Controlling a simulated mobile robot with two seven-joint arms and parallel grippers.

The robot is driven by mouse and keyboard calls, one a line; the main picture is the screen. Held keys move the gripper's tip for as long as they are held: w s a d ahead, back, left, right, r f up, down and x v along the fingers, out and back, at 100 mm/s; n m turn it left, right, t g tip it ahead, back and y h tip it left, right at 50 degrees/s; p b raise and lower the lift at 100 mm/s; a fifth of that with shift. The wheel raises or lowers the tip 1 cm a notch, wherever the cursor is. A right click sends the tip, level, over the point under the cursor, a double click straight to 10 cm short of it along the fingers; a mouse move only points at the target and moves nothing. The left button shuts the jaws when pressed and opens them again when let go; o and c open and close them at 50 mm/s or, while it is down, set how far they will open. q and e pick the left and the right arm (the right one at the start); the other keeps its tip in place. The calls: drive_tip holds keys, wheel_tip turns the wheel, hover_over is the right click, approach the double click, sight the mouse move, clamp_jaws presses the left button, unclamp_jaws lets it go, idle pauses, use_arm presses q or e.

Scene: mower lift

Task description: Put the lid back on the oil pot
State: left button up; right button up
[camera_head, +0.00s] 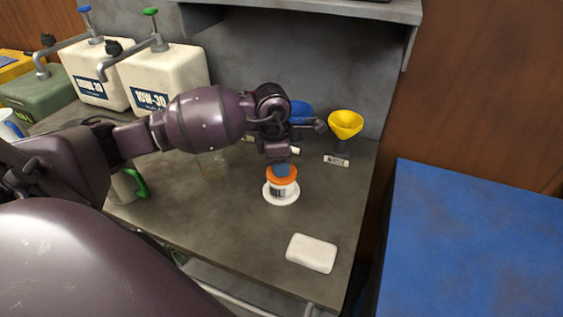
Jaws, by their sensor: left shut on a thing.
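An orange lid (283,179) is at the top of the pot. My left gripper (281,170) points down from above and is shut on the lid. The lid looks level over the pot's mouth, but I cannot tell whether it is fully seated. The gripper partly hides the lid's top. My right gripper is not in view.
A white block (311,253) lies near the bench's front edge. A yellow funnel (345,125) and a blue funnel (300,112) stand behind. A clear jar (212,166) is left of the pot. Large white oil jugs (162,80) stand at back left. A blue cabinet (475,240) is at right.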

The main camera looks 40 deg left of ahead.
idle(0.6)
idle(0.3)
use_arm(q)
drive_tip(key=o, duration=1.5)
drive_tip(key=shift+c, duration=0.2)
drive_tip(key=shift+r, duration=0.1)
drive_tip(key=shift+r+p, duration=1.55)
drive_tip(key=shift+r, duration=1.9)
drive_tip(key=shift+c, duration=0.5)
